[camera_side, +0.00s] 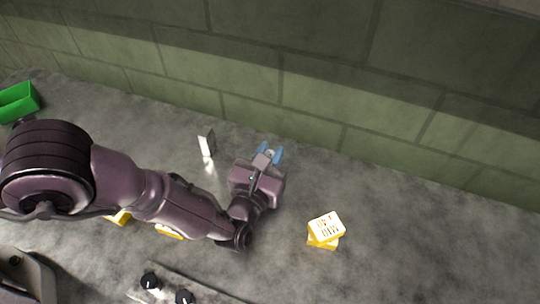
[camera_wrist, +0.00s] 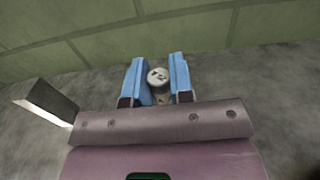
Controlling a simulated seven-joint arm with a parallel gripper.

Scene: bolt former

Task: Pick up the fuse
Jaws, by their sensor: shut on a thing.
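The fuse (camera_wrist: 158,76) is a small pale cylinder with dark marks on its round end. In the wrist view it sits between the two blue fingers of my gripper (camera_wrist: 157,82), which is shut on it. In the side view my gripper (camera_side: 269,154) points toward the wall, with a small pale bit of the fuse between the blue fingertips. The fuse's lower part is hidden by the fingers and the gripper body. I cannot tell whether the fuse touches the table or is raised above it.
A white upright block (camera_side: 206,143) stands left of my gripper and also shows in the wrist view (camera_wrist: 48,98). A yellow and white box (camera_side: 325,229) lies to the right. A green bin (camera_side: 18,101) is far left. A panel with black knobs (camera_side: 150,281) is in front. The wall (camera_side: 330,95) bounds the back.

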